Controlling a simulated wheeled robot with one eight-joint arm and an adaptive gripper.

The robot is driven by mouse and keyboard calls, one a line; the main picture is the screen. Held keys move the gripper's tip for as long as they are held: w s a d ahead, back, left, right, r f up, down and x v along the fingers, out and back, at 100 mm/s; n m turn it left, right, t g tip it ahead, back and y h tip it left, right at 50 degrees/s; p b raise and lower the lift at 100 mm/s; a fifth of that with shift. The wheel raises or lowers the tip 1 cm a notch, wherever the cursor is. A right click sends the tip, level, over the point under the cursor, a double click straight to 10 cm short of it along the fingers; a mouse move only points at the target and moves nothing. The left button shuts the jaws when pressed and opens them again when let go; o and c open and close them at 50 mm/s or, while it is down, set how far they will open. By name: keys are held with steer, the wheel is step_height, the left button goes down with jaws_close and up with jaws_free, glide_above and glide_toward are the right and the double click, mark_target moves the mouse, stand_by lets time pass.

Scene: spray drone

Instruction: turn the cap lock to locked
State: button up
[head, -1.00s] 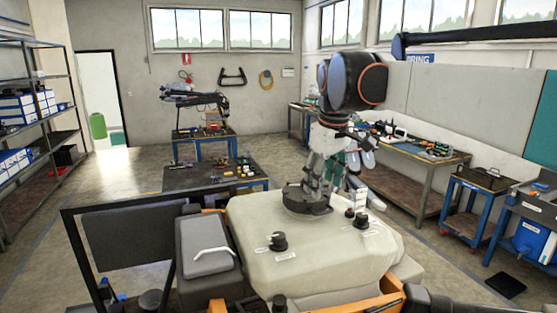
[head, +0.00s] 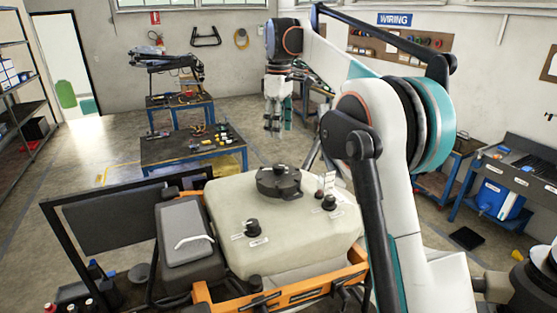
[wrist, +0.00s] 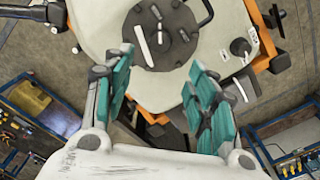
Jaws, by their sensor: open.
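The big round black cap (head: 279,182) sits on top of the pale tank (head: 225,205). In the wrist view the cap (wrist: 160,32) shows small raised posts, a white bar on its face and a curved black handle at its right edge. I cannot read which lock position is set. My gripper (head: 274,126) hangs above and beyond the cap, apart from it. In the wrist view its teal-padded fingers (wrist: 160,88) are spread with nothing between them, and the cap lies ahead of the fingertips.
Small black knobs with labels stand on the tank, one at the front (head: 252,227) and one at the right (head: 329,202). A grey box (head: 188,235) with a white handle is at the tank's left. A blue-legged table (head: 190,150) with small parts stands behind.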

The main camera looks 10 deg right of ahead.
mark_target(279, 165)
step_height(279, 165, down, 12)
steer(key=shift+f+p, duration=0.15)
steer(key=shift+p, duration=0.9)
steer(key=shift+c, duration=0.2)
steer(key=c, duration=1)
